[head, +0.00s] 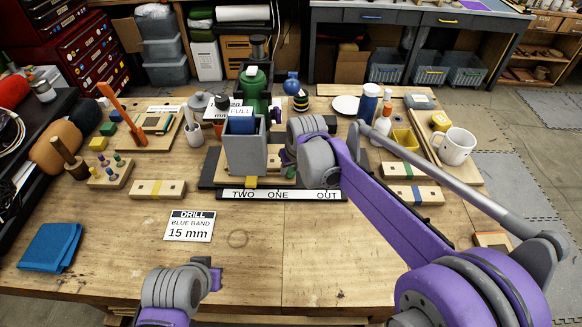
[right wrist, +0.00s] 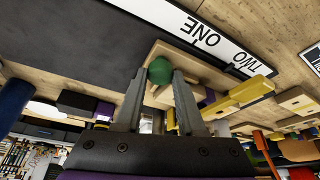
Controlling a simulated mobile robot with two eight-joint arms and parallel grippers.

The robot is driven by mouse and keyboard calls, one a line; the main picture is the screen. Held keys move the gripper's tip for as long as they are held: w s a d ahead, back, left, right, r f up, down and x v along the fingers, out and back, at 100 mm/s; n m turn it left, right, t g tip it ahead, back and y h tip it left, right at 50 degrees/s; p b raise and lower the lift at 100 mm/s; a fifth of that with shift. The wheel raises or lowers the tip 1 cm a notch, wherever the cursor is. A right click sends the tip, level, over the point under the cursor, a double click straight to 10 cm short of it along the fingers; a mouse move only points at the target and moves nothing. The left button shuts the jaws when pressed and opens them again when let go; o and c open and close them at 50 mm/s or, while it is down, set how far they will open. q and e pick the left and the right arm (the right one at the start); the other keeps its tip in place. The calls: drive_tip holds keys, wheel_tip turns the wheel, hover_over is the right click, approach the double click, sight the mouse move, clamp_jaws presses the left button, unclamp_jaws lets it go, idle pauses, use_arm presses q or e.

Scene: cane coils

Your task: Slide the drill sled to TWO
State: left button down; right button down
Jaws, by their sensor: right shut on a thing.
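The drill sled, a light wooden block, shows in the right wrist view (right wrist: 178,58) with a green round knob (right wrist: 160,70) on it. My right gripper (right wrist: 158,73) has a finger on each side of the knob, shut on it. In the head view the right gripper (head: 287,160) is just right of a tall grey box (head: 245,155) with a blue top. A label strip (head: 300,195) reads TWO, ONE, OUT from left to right. A yellow pointer (head: 251,182) stands behind the strip, close to TWO. My left gripper (head: 213,275) hangs over the front; its fingers are unclear.
A DRILL blue band 15 mm card (head: 189,226) and a blue cloth (head: 50,246) lie at the front left. Wooden blocks (head: 158,189) flank the strip. Bottles (head: 368,103) and a white mug (head: 456,146) stand at right. The front middle of the bench is clear.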

drive_tip(key=a, duration=0.3)
drive_tip(key=shift+a, duration=0.25)
drive_tip(key=c, duration=0.9)
unclamp_jaws()
drive_tip(key=shift+d, duration=0.1)
drive_tip(key=o, duration=0.4)
drive_tip(key=shift+r, duration=0.15)
drive_tip(key=v, duration=1)
drive_tip(key=shift+s+r, duration=0.25)
